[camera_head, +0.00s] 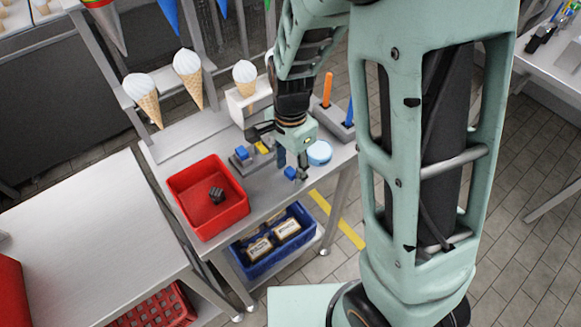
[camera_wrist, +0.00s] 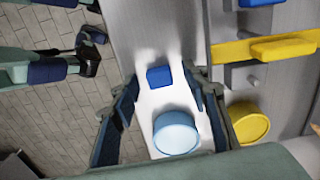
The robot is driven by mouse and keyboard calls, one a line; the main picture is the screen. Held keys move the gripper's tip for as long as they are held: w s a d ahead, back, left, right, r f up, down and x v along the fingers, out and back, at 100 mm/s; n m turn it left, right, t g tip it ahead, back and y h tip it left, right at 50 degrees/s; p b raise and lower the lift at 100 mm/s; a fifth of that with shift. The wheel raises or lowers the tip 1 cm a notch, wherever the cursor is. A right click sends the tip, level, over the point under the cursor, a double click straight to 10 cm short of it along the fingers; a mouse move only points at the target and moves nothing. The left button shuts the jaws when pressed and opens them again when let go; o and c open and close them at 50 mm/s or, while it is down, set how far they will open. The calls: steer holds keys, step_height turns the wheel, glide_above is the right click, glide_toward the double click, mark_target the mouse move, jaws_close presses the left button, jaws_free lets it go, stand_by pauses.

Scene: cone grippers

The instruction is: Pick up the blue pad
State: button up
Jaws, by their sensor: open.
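A small blue pad (camera_wrist: 160,77) lies on the pale tabletop in the wrist view. It sits just ahead of the gap between my fingertips, with bare surface around it. A small blue piece near my fingers in the head view (camera_head: 290,173) appears to be the same pad. My gripper (camera_wrist: 160,92) points down at the table with its two dark fingers spread and nothing held. In the head view my gripper (camera_head: 293,168) is low over the table, near its front edge. Exact height above the pad cannot be told.
A light blue round piece (camera_wrist: 177,134) lies close to my fingers, and a yellow round one (camera_wrist: 248,122) lies to the right. A yellow bar (camera_wrist: 283,49) is at right. A red bin (camera_head: 190,212) stands left on the table. A blue crate (camera_head: 294,250) is below.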

steer(key=c, duration=0.9)
steer(key=shift+r, duration=0.1)
